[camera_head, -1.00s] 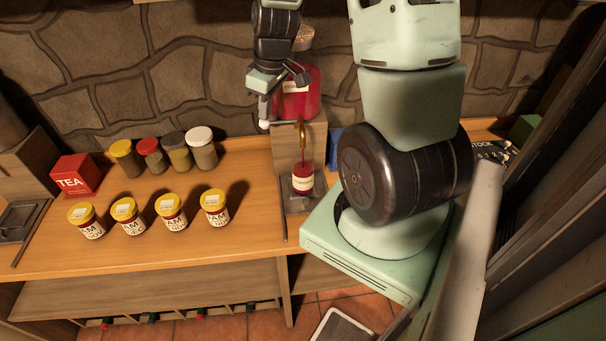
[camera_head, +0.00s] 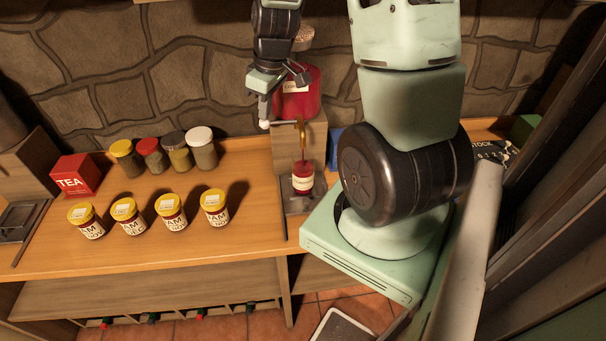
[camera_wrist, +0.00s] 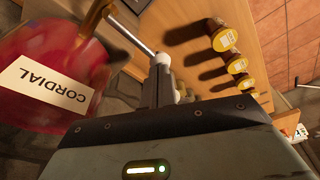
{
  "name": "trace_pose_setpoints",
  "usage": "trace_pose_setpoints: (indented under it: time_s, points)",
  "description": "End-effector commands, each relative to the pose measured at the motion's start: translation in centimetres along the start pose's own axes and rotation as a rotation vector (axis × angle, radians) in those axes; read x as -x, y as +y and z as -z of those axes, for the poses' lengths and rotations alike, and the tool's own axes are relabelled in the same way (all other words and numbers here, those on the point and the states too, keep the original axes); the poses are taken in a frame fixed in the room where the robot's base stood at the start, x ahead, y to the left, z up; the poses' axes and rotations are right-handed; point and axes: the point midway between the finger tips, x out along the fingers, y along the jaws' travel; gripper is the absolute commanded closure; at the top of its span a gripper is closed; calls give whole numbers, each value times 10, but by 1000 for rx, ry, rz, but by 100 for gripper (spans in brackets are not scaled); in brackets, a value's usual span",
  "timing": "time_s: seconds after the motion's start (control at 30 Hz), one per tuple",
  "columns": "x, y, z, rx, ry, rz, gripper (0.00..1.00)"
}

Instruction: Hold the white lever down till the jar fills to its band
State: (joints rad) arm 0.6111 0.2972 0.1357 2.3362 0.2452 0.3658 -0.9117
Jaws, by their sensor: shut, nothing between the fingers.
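The white lever (camera_head: 266,124) sticks out left of the brass tap (camera_head: 300,128) below the red cordial vessel (camera_head: 312,88). My gripper (camera_head: 264,118) is shut and empty, with its fingertips at the lever's white end. In the wrist view the lever's metal rod (camera_wrist: 130,32) runs to a white knob by the fingertips (camera_wrist: 160,75). A thin red stream falls from the tap into the jar (camera_head: 303,186), which stands upright below it with red liquid inside. The jar's label hides part of the liquid, and I cannot make out the band or exact level.
Several yellow-lidded jam jars (camera_head: 171,212) stand in a row at the left front of the counter (camera_head: 150,250). Several spice jars (camera_head: 175,155) and a red tea box (camera_head: 75,175) stand behind. A blue object (camera_head: 335,148) is right of the tap, partly hidden by my arm.

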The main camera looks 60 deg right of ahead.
Motion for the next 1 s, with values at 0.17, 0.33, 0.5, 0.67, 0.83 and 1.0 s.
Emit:
trace_pose_setpoints:
  time_s: [0.17,0.33,0.5,0.67,0.83,1.0]
  points:
    - [1,0,0,0,0,0,100]
    - [14,0,3,0,1,0,100]
    - [30,0,6,0,0,1,100]
    - [30,0,6,0,0,1,100]
    - [30,0,6,0,0,0,100]
    - [40,0,8,0,1,0,100]
